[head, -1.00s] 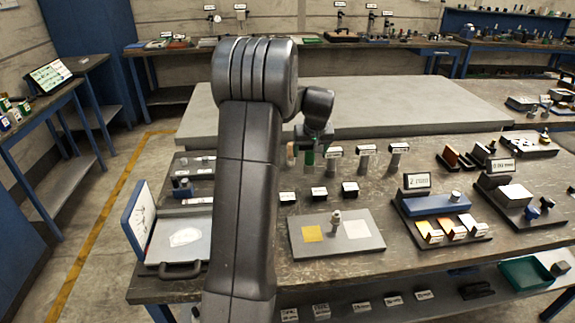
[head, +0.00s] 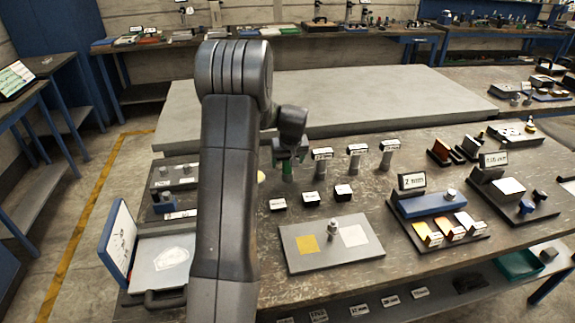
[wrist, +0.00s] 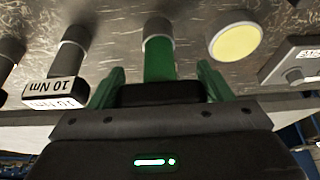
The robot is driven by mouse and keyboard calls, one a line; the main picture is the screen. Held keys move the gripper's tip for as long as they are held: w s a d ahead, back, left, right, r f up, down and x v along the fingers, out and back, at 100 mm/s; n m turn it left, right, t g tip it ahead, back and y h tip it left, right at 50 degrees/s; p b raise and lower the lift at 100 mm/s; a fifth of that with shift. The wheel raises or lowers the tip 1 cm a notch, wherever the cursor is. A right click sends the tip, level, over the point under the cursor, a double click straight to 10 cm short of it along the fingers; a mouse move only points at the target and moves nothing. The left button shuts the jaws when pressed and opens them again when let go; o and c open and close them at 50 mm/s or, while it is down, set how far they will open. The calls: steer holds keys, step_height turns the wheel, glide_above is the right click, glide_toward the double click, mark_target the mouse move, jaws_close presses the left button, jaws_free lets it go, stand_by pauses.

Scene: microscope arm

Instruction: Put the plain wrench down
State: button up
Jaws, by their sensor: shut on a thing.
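My gripper (head: 290,148) is beyond my arm at the near side of the grey slab. It is shut on an upright wrench with a green section (head: 287,168), which I take to be the plain wrench. In the wrist view the same wrench (wrist: 158,60) stands between the green fingers of my gripper (wrist: 158,85), its grey round end at the tabletop. No label shows on it. Whether its end touches the table or hangs just above it, I cannot tell.
A grey post labelled 10 Nm (wrist: 70,60) stands beside the wrench, in a row of labelled posts (head: 354,158). A pale yellow disc (wrist: 236,40) lies on the other side. Small black labelled blocks (head: 311,199) and a grey plate (head: 330,259) are nearer.

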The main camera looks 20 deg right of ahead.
steer(key=shift+f, duration=1.05)
steer(key=o, duration=0.8)
steer(key=shift+f, duration=0.25)
steer(key=o, duration=0.5)
steer(key=shift+r, duration=0.1)
steer(key=shift+c, duration=0.2)
steer(key=shift+s+r, duration=0.15)
steer(key=shift+r, duration=0.5)
steer(key=b+v, duration=0.1)
steer(key=v, duration=1)
steer(key=shift+f, duration=0.1)
